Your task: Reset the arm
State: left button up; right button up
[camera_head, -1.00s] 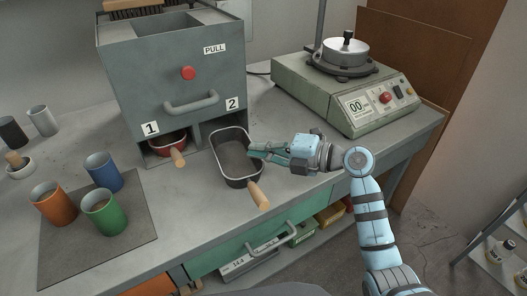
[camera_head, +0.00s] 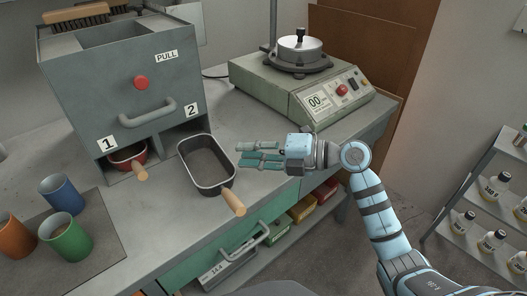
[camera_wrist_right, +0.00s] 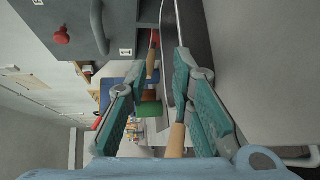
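My right gripper (camera_head: 240,156) points left over the bench, just right of the dark rectangular pan (camera_head: 207,168). Its teal fingers are spread apart with nothing between them. In the right wrist view the right gripper (camera_wrist_right: 160,64) shows its two fingers well apart; the pan (camera_wrist_right: 195,30) and its wooden handle (camera_wrist_right: 176,138) appear beyond them, not held. The pan sits on the bench in front of slot 2, its wooden handle (camera_head: 234,204) toward the front edge. My left arm and gripper are not in view.
A grey two-slot box (camera_head: 120,90) stands at the left, with a red pan (camera_head: 127,155) in slot 1. Blue (camera_head: 63,195), green (camera_head: 66,238) and orange (camera_head: 15,235) cups are at left. A green hotplate device (camera_head: 300,90) stands behind the gripper. A bottle shelf (camera_head: 490,205) is at right.

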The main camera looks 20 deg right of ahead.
jog(key=v, duration=0.5)
jog(key=shift+s+d+r, duration=0.1)
jog(key=shift+s+d, duration=0.05)
jog(key=shift+d, duration=0.05)
